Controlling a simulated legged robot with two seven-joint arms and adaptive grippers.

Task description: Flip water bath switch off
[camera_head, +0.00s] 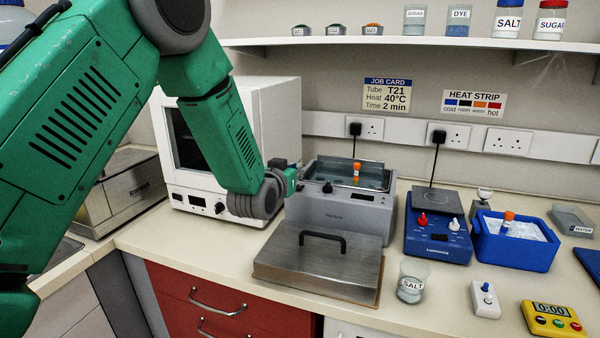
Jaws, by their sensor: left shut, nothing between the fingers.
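The grey water bath (345,222) stands on the bench at the middle, open on top with water inside. An orange-capped tube (357,174) stands upright in it. A dark round knob (327,187) shows on its sloped front panel. My left gripper (294,182) is shut and empty at the left end of that panel. Whether it touches the bath is unclear. The power switch is not clearly visible; my gripper may hide it. My right gripper is not in view.
The bath's metal lid (318,268) lies in front of it. A white oven (230,150) stands close behind my left arm. To the right are a blue hotplate stirrer (437,235), a salt beaker (412,280), a blue ice tub (515,245) and a yellow timer (555,318).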

